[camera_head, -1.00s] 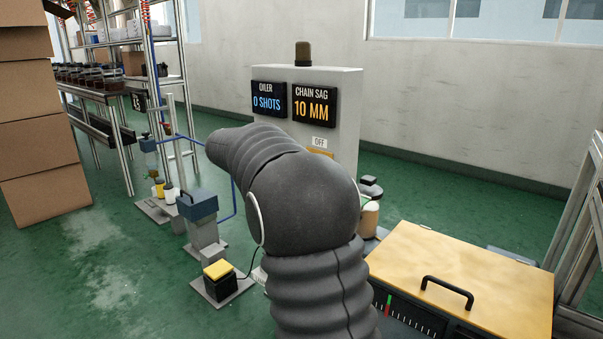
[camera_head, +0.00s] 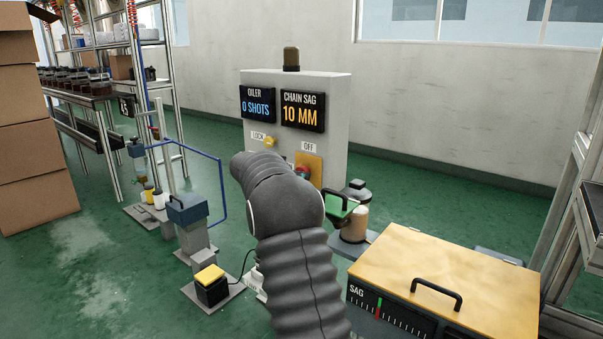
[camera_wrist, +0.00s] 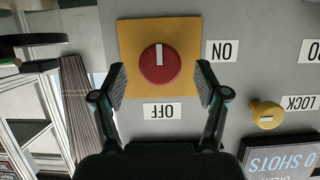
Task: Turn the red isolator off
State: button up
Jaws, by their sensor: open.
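The red isolator knob (camera_wrist: 160,64) is round with a white bar and sits on a square yellow plate (camera_wrist: 186,30). In the wrist view the bar stands upright in the upper half of the knob. The OFF label (camera_wrist: 163,111) is below the plate and the ON label (camera_wrist: 221,51) to its right; the lettering is upside down. My gripper (camera_wrist: 161,82) is open, one finger on each side of the knob, with a visible gap to both. In the head view the red knob (camera_head: 302,171) shows partly above my arm, which hides my gripper.
A yellow LOCK knob (camera_wrist: 266,114) sits beside the isolator on the grey cabinet (camera_head: 337,115). The cabinet carries the OILER display (camera_head: 258,103) and the CHAIN SAG display (camera_head: 302,111). A wooden-topped SAG box (camera_head: 440,275) stands at right, and a yellow-topped pedal (camera_head: 210,278) at left.

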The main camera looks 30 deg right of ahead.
jog(key=shift+x, duration=1.85)
jog(key=c, duration=1.1)
